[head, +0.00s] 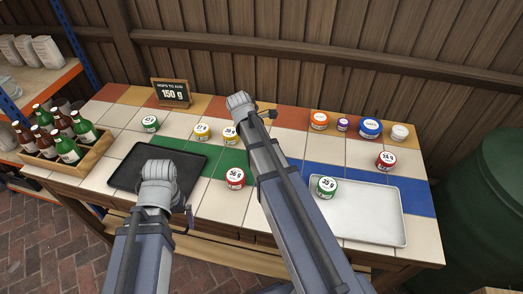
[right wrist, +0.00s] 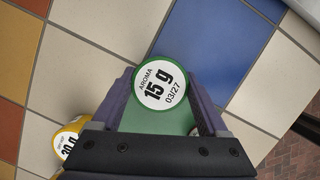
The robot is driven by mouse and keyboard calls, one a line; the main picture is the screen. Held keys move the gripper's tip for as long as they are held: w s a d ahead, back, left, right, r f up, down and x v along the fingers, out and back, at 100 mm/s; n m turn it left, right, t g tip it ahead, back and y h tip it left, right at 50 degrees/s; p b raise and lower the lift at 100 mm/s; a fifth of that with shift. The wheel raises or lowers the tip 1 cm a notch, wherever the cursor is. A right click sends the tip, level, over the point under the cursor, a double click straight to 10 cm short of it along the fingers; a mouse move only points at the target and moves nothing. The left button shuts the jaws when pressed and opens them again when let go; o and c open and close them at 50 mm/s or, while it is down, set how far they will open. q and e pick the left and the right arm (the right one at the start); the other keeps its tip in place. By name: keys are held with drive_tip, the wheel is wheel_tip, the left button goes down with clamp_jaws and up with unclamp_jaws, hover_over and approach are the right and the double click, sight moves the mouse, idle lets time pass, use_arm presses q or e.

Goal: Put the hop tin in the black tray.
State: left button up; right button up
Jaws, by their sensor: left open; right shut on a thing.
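Yellow tins (head: 202,131) and a green tin (head: 150,124) stand behind the black tray; a red tin (head: 235,178) stands right of it. A white tray (head: 375,226) at right bears a green tin (head: 327,187). A bottle crate (head: 92,158) is at far left. Several tins (head: 370,128) stand back right.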

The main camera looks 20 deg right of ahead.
wheel_tip(320, 180, up, 9)
drive_tip(key=p, duration=0.8)
